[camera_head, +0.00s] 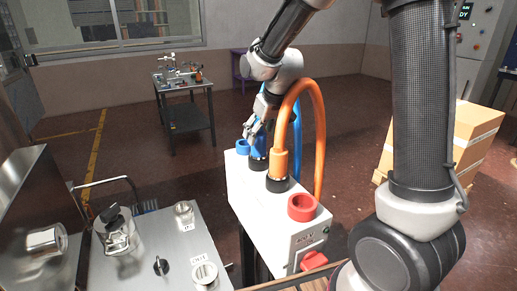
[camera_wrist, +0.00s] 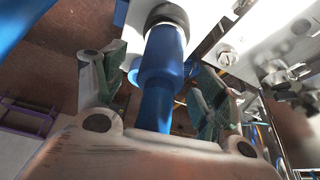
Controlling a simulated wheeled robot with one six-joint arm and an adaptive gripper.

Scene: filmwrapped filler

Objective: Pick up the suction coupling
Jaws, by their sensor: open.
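A blue coupling with a black collar (camera_head: 258,162) stands upright on the white box, with a blue hose rising behind my gripper. An orange coupling (camera_head: 279,164) with a black collar and an arching orange hose stands beside it. No label shows which is the suction coupling. My gripper (camera_head: 256,128) is at the blue coupling and partly hides it. In the wrist view the blue coupling (camera_wrist: 163,60) lies between my two spread fingers. I cannot tell whether either touches.
The white box (camera_head: 270,218) also bears a blue ring (camera_head: 243,146) and a red ring (camera_head: 302,206). A steel bench (camera_head: 160,240) with metal fittings is at front left. A cardboard box (camera_head: 475,135) is at right. Open floor lies behind, before a small table (camera_head: 188,116).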

